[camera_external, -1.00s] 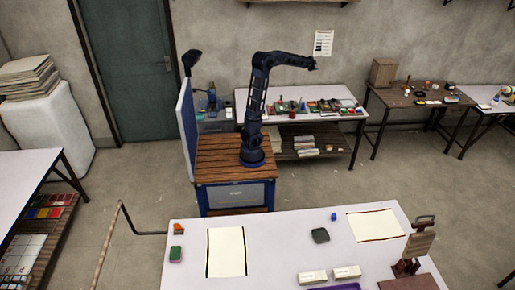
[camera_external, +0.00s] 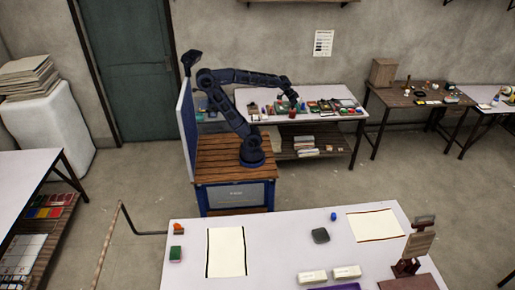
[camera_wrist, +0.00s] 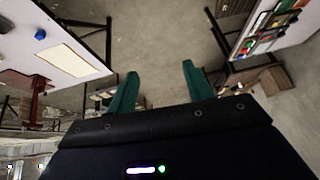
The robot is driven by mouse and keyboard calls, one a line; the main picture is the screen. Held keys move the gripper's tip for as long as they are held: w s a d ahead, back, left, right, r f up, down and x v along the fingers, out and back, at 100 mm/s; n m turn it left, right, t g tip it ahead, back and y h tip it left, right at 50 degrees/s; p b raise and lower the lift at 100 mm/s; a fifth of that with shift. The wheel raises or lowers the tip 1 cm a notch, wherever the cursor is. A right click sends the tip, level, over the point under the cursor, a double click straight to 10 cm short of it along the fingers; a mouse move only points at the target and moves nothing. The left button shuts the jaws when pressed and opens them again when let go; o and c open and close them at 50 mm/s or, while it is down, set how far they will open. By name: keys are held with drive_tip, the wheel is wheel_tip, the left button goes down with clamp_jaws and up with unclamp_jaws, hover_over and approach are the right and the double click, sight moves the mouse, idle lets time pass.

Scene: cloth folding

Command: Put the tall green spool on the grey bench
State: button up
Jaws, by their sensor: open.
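My gripper (camera_external: 292,98) is over the front part of the pale back table, above or close to small coloured things; the exact gap is too small to tell. In the wrist view my gripper (camera_wrist: 162,82) shows two green fingers spread apart with nothing between them. I cannot single out a tall green spool. Green items also lie among the clutter on the back table. Which surface is the grey bench is not clear; the back table (camera_external: 338,94) is pale grey-white.
The near table (camera_external: 285,240) holds paper sheets, a dark grey pad (camera_external: 320,236), a small blue thing (camera_external: 333,216), white boxes (camera_external: 346,272) and a brown stand (camera_external: 408,262). A brown table (camera_external: 405,100) stands at the back right. Open floor lies between near and back tables.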

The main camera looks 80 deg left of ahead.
drive_tip(key=s+d+f+g, duration=0.1)
drive_tip(key=s+d+f, duration=0.3)
drive_tip(key=s, duration=0.3)
drive_tip(key=shift+s+d+h, duration=0.3)
drive_tip(key=shift+s+d, duration=0.05)
drive_tip(key=shift+s, duration=0.05)
